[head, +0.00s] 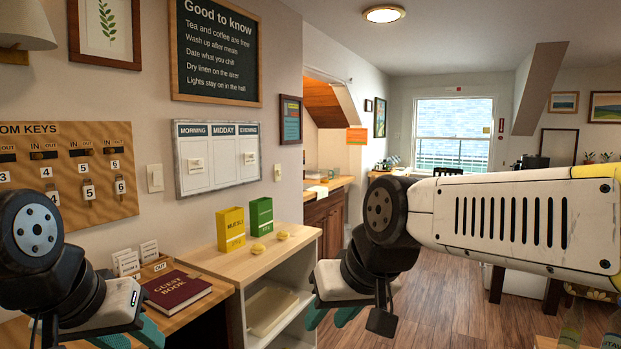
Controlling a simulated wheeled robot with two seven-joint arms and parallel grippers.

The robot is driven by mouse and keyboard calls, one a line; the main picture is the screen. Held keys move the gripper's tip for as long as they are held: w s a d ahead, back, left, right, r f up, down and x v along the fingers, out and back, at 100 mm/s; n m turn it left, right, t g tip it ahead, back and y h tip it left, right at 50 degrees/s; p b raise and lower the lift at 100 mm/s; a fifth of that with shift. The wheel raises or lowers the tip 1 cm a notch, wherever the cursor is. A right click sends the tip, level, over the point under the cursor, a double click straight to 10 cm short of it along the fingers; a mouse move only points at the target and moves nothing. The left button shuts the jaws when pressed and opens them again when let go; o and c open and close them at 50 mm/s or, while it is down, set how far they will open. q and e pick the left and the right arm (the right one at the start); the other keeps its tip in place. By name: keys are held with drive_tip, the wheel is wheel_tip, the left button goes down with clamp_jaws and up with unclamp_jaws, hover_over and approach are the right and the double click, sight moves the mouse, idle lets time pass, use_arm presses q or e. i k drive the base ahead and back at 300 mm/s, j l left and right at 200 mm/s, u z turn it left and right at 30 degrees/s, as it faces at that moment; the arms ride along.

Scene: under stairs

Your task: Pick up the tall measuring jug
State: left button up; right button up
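I cannot make out a tall measuring jug in the head view. My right gripper (331,317) hangs at the lower middle, in front of the shelf unit and the floor. Its teal fingers look apart, with nothing seen between them. My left gripper (128,338) is at the lower left, over the desk by the guest book. Its teal fingers also look apart, though the bottom edge of the picture cuts them off.
A red guest book (177,290) lies on the desk. Yellow (231,230) and green (261,218) boxes and two small yellow items stand on the shelf unit (206,257). A wooden counter (332,184) is in the alcove behind. Bottle-like items at lower right are partly cut off.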

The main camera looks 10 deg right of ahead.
sight(324, 173)
drive_tip(key=i+l+z, duration=0.2)
drive_tip(key=i+z, duration=0.65)
drive_tip(key=i+l+z, duration=0.3)
drive_tip(key=i, duration=0.6)
drive_tip(key=i+j+z, duration=0.15)
drive_tip(key=i+z, duration=0.15)
drive_tip(key=i, duration=0.65)
drive_tip(key=i+u, duration=0.2)
drive_tip(key=i, duration=0.4)
drive_tip(key=i+l+u, duration=0.2)
drive_tip(key=i, duration=0.4)
drive_tip(key=i+l+u, duration=0.2)
drive_tip(key=i, duration=0.45)
drive_tip(key=i+j+u, duration=0.2)
drive_tip(key=i+u, duration=1)
drive_tip(key=i+l+u, duration=0.35)
drive_tip(key=k+l+u, duration=0.1)
drive_tip(key=l, duration=0.25)
drive_tip(key=k+l+u, duration=0.15)
drive_tip(key=k+l, duration=0.15)
drive_tip(key=k+l+u, duration=0.1)
drive_tip(key=l, duration=0.3)
drive_tip(key=k, duration=0.1)
